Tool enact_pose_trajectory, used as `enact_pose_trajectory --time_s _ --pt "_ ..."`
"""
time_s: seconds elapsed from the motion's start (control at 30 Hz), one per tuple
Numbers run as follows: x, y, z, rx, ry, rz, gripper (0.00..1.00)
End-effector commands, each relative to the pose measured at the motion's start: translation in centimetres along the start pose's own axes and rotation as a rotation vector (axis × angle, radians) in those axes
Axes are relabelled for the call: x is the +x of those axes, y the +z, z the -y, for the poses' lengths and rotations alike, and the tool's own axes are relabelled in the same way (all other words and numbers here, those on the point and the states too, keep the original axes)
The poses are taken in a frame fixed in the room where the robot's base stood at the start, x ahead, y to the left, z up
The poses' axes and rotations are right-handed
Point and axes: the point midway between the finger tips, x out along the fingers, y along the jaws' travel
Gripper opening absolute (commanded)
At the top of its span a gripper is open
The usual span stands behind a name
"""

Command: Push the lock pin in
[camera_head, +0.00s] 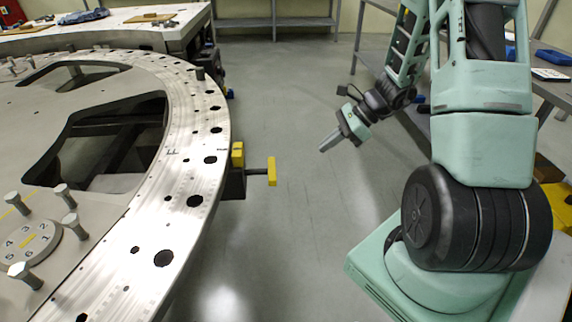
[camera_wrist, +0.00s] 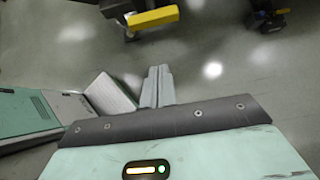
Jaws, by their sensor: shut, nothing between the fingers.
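The lock pin has a yellow T-shaped handle (camera_head: 271,171) that sticks out to the right from a dark bracket (camera_head: 236,184) under the rim of the turret plate (camera_head: 185,140). A gap shows between the handle and the bracket. In the wrist view the yellow handle (camera_wrist: 153,18) lies at the top, beyond the fingertips. My gripper (camera_head: 323,149) is shut and empty over the aisle, to the right of the handle and apart from it. Its closed fingers also show in the wrist view (camera_wrist: 158,72). The pin's inner end is hidden.
A small yellow block (camera_head: 238,154) sits on the plate's edge above the bracket. Several metal pegs (camera_head: 69,222) stand on the plate by a numbered disc (camera_head: 33,242). A shelf table (camera_head: 275,22) is at the back. The grey aisle floor (camera_head: 285,90) is clear.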

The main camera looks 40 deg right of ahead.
Motion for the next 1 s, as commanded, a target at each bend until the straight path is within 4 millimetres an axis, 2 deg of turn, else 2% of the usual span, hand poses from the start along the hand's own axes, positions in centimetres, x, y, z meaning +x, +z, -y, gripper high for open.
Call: enact_pose_trajectory --time_s 0.5,0.7,1.0 --pt "9.8 0.0 -0.2 0.001 0.006 0.001 0.00" --pt "11.4 2.2 -0.1 -0.001 0.002 0.000 0.00" --pt "12.2 2.9 -0.1 0.000 0.001 0.001 0.00"
